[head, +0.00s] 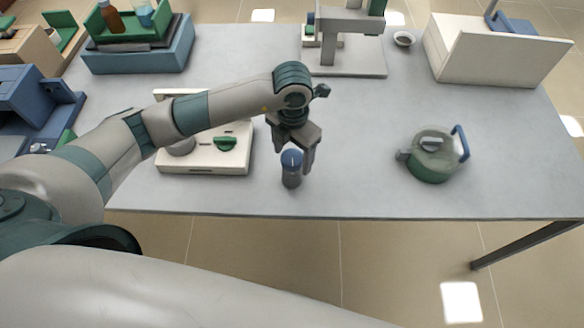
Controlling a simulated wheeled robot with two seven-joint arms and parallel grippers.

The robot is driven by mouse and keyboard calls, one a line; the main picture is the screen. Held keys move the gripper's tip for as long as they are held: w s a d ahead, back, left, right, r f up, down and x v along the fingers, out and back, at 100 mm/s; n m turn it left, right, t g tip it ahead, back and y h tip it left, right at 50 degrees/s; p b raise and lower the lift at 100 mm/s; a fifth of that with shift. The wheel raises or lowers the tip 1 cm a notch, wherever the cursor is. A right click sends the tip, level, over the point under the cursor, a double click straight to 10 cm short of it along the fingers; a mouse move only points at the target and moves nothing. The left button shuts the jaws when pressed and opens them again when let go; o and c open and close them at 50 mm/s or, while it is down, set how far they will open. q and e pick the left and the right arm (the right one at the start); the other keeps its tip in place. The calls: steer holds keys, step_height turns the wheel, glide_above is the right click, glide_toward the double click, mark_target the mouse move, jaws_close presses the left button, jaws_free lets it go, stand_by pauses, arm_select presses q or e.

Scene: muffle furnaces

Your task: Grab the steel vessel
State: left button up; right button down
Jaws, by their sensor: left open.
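A small dark grey cylindrical vessel (291,179) with a rounded blue top stands upright near the table's front edge. It looks like the steel vessel, though its material is hard to tell. My left gripper (294,158) points down at it, open and empty. One finger is to the left of the blue top and the other is to its right. I cannot tell whether either finger touches it. My right gripper is not in view.
A white device (205,160) with a green knob is left of the vessel, partly behind my left arm. A green and grey kettle (433,160) stands to the right. A stand (345,60) is at the back. The table between vessel and kettle is clear.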

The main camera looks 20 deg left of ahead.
arm_select(q)
steer(key=shift+f, duration=0.15)
steer(key=shift+f+p, duration=0.8)
steer(key=shift+p, duration=0.15)
step_height(320, 180, down, 3)
steer(key=shift+r+p, duration=0.1)
steer(key=shift+p, duration=0.55)
steer(key=shift+f, duration=0.4)
steer(key=shift+w, duration=0.1)
steer(key=shift+a, duration=0.1)
steer(key=c, duration=1.7)
